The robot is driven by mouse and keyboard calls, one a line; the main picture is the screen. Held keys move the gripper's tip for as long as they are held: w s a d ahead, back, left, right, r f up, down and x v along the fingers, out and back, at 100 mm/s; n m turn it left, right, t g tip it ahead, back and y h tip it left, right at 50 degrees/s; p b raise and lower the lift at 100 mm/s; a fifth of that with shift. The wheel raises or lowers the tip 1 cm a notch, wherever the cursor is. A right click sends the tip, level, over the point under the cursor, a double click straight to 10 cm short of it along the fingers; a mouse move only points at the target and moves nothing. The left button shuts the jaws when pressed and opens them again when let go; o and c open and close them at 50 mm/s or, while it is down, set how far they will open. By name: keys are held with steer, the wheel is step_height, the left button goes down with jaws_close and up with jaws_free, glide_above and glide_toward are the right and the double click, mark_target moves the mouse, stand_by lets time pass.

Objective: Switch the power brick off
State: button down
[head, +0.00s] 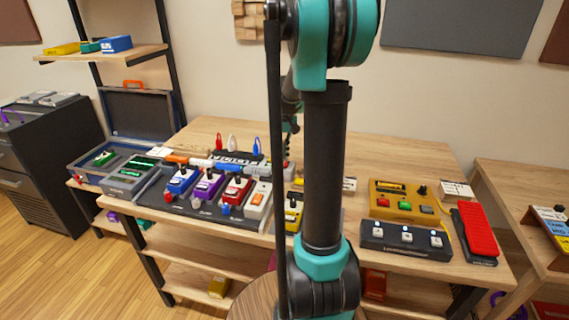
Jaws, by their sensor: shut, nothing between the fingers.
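A long black box with a row of white labels (238,158), which looks like the power brick, lies along the back of the black pedalboard (182,208). Its switch is too small to make out, so I cannot tell whether it is on or off. Red, white and blue pointed pieces stand behind or on it. My gripper (289,128) shows only in part beyond my upright arm, above the table and right of the black box. It is shut and empty. My arm hides much of it, and I cannot tell whether it touches anything.
Blue, purple, red and white pedals (208,187) stand on the pedalboard's front. An open case (132,130) is at the left. A yellow pedal unit (402,200), a black footswitch (405,240) and a red pedal (478,230) stand right. The table's back right is clear.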

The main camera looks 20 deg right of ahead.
mark_target(284, 164)
steer(key=shift+f, duration=1.05)
stand_by(0.5)
steer(key=shift+r, duration=3.5)
